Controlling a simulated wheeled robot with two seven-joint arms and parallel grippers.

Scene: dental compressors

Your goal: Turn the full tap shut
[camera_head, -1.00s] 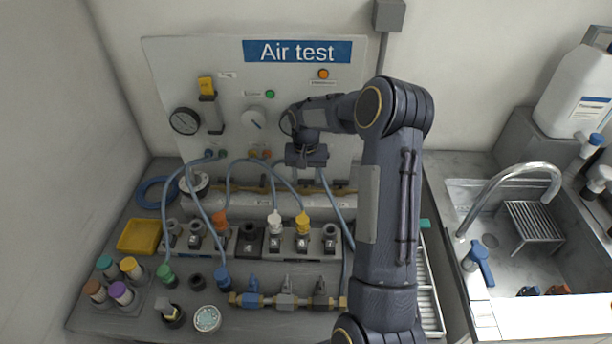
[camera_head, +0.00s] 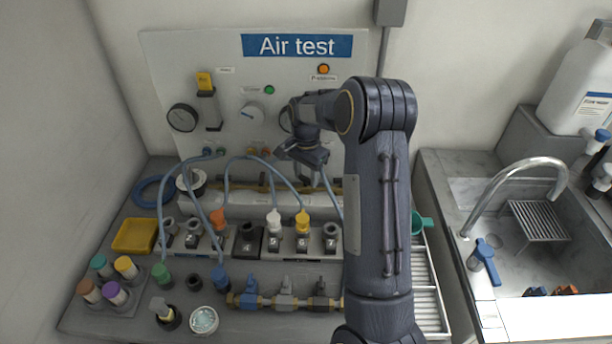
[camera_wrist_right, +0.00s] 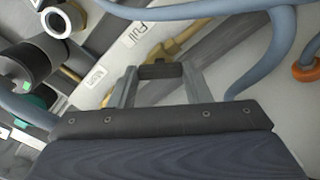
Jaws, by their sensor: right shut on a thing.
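The full tap (camera_wrist_right: 158,70) shows in the right wrist view as a dark handle between my fingertips, close to a brass pipe and a white strip labelled "Full" (camera_wrist_right: 134,34). My right gripper (camera_wrist_right: 158,76) is shut on that handle; the fingers partly hide it. In the head view my right gripper (camera_head: 302,172) points down in front of the lower part of the air test board (camera_head: 225,95), at the brass pipe (camera_head: 258,188). The tap itself is hidden there by the gripper and arm. My left gripper is not in view.
Blue hoses (camera_head: 228,180) loop close to the gripper. Below stand a row of numbered sockets (camera_head: 248,240) and a brass manifold with small valves (camera_head: 284,298). A sink (camera_head: 530,260) with a blue-handled faucet is at the right.

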